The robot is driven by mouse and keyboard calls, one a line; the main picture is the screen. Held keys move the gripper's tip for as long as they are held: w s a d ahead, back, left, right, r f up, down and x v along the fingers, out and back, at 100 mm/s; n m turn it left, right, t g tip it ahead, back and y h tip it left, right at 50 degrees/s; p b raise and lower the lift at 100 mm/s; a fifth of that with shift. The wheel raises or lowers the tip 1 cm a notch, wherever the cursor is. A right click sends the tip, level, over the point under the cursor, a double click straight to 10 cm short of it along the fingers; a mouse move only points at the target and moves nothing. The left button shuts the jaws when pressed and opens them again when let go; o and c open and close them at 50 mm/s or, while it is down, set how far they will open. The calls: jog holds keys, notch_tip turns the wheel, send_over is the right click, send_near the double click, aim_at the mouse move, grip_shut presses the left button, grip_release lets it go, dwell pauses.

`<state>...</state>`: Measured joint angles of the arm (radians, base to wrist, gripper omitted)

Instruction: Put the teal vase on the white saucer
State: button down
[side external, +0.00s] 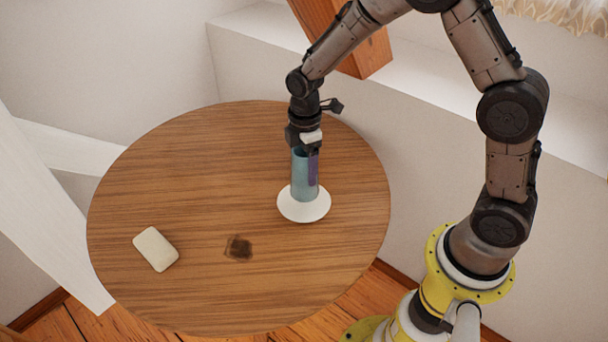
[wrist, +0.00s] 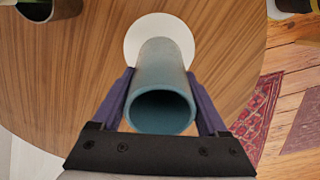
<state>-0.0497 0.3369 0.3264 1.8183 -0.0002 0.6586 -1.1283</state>
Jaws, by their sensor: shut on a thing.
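The teal vase (side external: 300,180) is an upright open cylinder in the side view. My gripper (side external: 306,160) is above it, with purple fingers down along its sides, shut on it. The white saucer (side external: 304,212) is a round dish on the table, and the vase's lower end overlaps its middle. I cannot tell whether the base touches it. In the wrist view the vase (wrist: 160,105) shows its open mouth between both fingers of my gripper (wrist: 160,78). The saucer (wrist: 145,27) shows beyond it, partly hidden by the vase.
The round wooden table (side external: 190,170) carries a cream block like a soap bar (side external: 156,249) at the left front. The left and back of the tabletop are clear. A wall ledge (side external: 420,120) runs behind.

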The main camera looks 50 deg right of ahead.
aim_at(304, 176)
jog(key=shift+w+f, duration=0.15)
jog(key=shift+f, duration=1.5)
jog(key=shift+f, duration=0.1)
grip_release()
jog(key=shift+f, duration=0.1)
jog(key=s+r+m+t, duration=0.1)
jog(key=s+r+m, duration=0.15)
jog(key=r, duration=0.75)
jog(key=s+r+m+t, duration=0.1)
jog(key=s+r, duration=0.2)
jog(key=r, duration=0.6)
jog(key=s+d+r+m+t, duration=0.1)
jog(key=s+r+m, duration=0.1)
jog(key=s+m, duration=0.3)
jog(key=s+d+r+m+t, duration=0.1)
jog(key=s+m, duration=0.4)
jog(key=s, duration=0.8)
jog(key=shift+r+t, duration=0.8)
jog(key=shift+r, duration=0.1)
